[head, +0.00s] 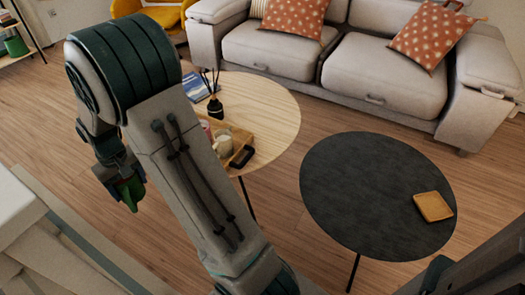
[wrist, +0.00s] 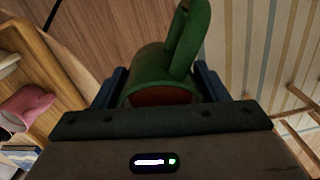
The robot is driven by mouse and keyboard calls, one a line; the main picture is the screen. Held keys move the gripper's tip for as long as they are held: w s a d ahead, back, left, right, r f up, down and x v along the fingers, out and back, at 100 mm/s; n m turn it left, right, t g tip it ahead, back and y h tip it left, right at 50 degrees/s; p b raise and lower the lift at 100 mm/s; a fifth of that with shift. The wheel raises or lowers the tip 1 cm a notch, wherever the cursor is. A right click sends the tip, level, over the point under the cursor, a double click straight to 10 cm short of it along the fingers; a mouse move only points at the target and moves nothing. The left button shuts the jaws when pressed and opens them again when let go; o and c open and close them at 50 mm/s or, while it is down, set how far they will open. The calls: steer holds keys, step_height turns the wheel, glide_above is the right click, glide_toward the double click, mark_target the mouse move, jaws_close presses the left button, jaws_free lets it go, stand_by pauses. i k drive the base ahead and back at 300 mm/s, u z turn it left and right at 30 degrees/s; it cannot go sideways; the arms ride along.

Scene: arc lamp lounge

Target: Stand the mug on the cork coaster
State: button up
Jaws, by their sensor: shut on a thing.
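The green mug (wrist: 165,72) with a reddish-brown face sits between the blue fingers of my gripper (wrist: 160,88) in the wrist view, its handle pointing away from the palm. In the head view my gripper (head: 118,186) hangs at the left with the mug (head: 131,193) in it, clear of both tables. The mug's exact tilt is hard to tell. The cork coaster (head: 433,206), a tan square, lies bare on the right part of the dark round table (head: 350,190), far to the right of my gripper.
A light wooden round table (head: 270,105) stands behind my arm, with a wooden tray (head: 238,138), a reed diffuser (head: 215,106) and a blue book (head: 197,86). A grey sofa (head: 360,75) stands behind both tables. Most of the dark table is clear.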

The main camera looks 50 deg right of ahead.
mark_target(425, 208)
steer(key=u, duration=0.45)
steer(key=k, duration=2.85)
steer(key=z, duration=1.3)
steer(key=i, duration=1)
steer(key=z, duration=0.05)
